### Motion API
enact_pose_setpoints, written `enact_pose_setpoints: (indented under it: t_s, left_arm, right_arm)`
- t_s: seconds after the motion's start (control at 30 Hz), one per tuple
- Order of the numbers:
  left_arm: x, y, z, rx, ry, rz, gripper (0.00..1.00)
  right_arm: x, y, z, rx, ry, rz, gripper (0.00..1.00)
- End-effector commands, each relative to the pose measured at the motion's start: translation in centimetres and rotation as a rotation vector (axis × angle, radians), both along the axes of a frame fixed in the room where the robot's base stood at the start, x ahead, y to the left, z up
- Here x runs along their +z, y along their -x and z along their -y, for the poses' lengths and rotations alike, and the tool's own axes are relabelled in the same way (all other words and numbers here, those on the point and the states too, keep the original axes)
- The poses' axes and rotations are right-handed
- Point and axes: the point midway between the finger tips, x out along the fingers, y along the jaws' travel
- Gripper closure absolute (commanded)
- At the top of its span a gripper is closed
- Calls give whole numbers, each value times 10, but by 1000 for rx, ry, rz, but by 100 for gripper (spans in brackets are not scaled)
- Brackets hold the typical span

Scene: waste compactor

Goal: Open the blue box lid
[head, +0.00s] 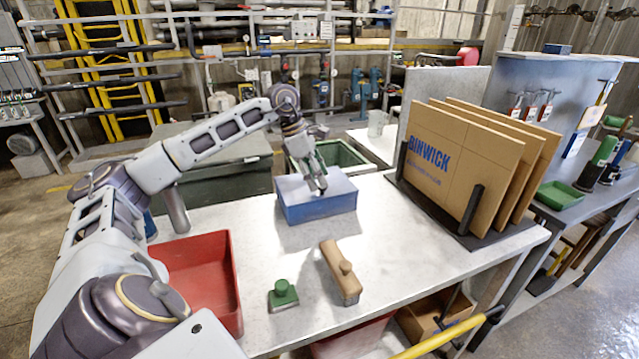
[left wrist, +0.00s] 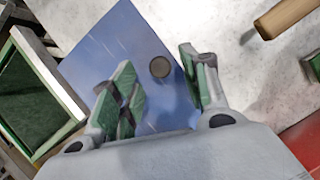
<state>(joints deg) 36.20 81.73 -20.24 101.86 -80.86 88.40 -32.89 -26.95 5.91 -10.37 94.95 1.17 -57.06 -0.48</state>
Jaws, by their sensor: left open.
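The blue box (head: 318,212) stands on the light work table, and its flat lid looks closed. In the left wrist view the lid (left wrist: 118,50) fills the middle and carries a small dark round knob (left wrist: 160,67). My left gripper (head: 317,185) is above the lid, pointing down. In the left wrist view its green-padded fingers (left wrist: 160,84) are spread apart, with the knob between and slightly beyond them. Nothing is held. Whether the fingertips touch the lid I cannot tell. My right gripper does not show.
A red bin (head: 205,275) stands left of the box. A green-knobbed block (head: 283,294) and a wooden-handled tool (head: 341,272) lie in front. Cardboard sheets (head: 470,160) stand in a rack at right. An open green-rimmed container (head: 345,155) is behind the box.

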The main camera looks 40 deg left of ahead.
Motion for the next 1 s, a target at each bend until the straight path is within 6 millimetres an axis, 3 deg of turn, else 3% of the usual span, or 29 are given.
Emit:
enact_pose_setpoints:
  t_s: [0.2, 0.6, 0.93, 1.0]
  left_arm:
    - [-16, -4, 5, -1, 0, -2, 54]
    - [-18, -5, 6, 1, 1, -1, 56]
    - [-18, -5, 6, 1, 0, 0, 98]
    - [-18, -5, 6, 1, 0, 0, 100]
  right_arm:
    - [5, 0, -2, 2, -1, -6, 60]
    - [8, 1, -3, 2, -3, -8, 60]
    - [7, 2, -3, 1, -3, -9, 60]
    - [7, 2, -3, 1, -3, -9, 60]
